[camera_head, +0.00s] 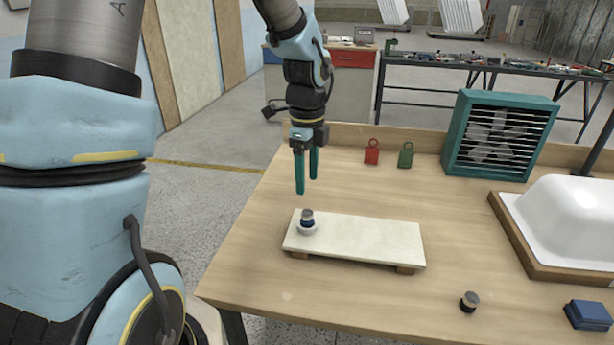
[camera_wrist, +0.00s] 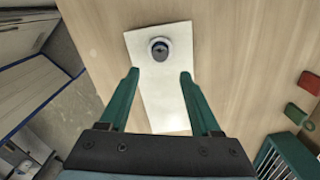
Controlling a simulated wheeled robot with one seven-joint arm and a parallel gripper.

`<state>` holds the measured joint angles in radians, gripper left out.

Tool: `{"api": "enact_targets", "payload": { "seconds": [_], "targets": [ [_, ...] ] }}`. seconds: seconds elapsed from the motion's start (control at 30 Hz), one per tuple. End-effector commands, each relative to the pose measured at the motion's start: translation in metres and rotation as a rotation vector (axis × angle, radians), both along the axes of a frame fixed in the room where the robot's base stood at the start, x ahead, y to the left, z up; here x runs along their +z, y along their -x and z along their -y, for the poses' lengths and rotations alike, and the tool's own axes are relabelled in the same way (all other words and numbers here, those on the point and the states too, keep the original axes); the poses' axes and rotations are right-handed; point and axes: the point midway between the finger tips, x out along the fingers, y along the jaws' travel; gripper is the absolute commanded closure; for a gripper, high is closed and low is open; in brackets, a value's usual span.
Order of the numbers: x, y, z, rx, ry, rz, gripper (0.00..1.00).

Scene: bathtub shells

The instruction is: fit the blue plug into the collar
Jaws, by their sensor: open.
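In the wrist view the plug (camera_wrist: 160,49) shows from above, ringed by the collar. My gripper (camera_head: 306,184) has two green fingers, pointing down above the plug and apart from it. The fingers are spread with nothing between them; they also frame the board in the wrist view (camera_wrist: 160,74).
A small dark cylinder with a tan top (camera_head: 469,301) and a blue box (camera_head: 588,315) are near the front right. A white tub shell (camera_head: 570,215) lies at right. Red (camera_head: 371,153) and green (camera_head: 405,156) tagged blocks and a teal fan (camera_head: 500,135) stand behind. The middle table is clear.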

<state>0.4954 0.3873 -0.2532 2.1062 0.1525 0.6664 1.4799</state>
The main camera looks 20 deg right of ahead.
Motion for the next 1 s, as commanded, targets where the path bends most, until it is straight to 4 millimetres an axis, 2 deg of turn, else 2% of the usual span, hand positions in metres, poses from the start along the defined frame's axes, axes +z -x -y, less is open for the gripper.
{"api": "enact_targets", "payload": {
  "seconds": [0.07, 0.4, 0.53, 0.77, 1.0],
  "targets": [
    [0.002, 0.001, 0.002, 0.024, 0.002, -0.006, 0.46],
    [-0.003, 0.003, 0.003, 0.314, 0.001, -0.013, 0.84],
    [-0.008, 0.001, 0.001, 0.38, -0.001, -0.001, 0.99],
    [-0.024, 0.0, 0.0, 0.401, -0.001, 0.002, 1.0],
    [-0.052, 0.0, 0.0, 0.4, -0.001, 0.002, 1.0]
  ]
}}
